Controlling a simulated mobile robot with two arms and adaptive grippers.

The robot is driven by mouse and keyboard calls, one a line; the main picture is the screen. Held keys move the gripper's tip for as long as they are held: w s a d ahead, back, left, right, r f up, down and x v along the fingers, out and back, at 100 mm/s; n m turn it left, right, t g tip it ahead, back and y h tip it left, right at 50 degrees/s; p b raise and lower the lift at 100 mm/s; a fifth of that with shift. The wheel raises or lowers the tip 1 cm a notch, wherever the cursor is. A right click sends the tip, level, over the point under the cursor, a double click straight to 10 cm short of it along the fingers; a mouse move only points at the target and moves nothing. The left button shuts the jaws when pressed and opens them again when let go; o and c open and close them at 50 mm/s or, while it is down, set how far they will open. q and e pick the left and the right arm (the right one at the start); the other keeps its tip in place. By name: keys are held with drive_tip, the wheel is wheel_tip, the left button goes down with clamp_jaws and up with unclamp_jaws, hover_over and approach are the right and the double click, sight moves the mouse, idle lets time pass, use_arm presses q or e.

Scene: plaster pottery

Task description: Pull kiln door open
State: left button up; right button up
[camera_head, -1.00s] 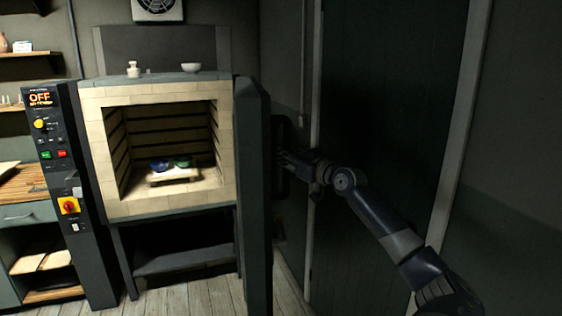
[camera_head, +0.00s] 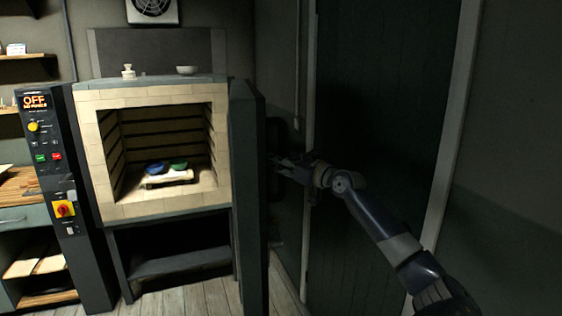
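The kiln (camera_head: 158,97) stands at the left of the middle with its front open. Its pale brick chamber holds a small shelf (camera_head: 165,180) with a blue bowl (camera_head: 155,168) and a green bowl (camera_head: 179,165). The dark kiln door (camera_head: 247,200) stands swung out on the chamber's right side, seen nearly edge-on. My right gripper (camera_head: 279,163) is at the outer side of the door, by the dark handle (camera_head: 275,138). The gripper is small and dark, so I cannot tell whether its fingers are closed around the handle. My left gripper is not in view.
A control panel (camera_head: 58,180) reading OFF stands left of the kiln. Shelves and a drawer unit (camera_head: 28,217) are at the far left. A dark door (camera_head: 385,120) and wall close off the right side. Wooden floor (camera_head: 200,301) shows in front of the kiln.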

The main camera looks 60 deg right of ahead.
drive_tip(key=v, duration=1.2)
drive_tip(key=shift+w, duration=0.1)
drive_tip(key=shift+c, duration=0.6)
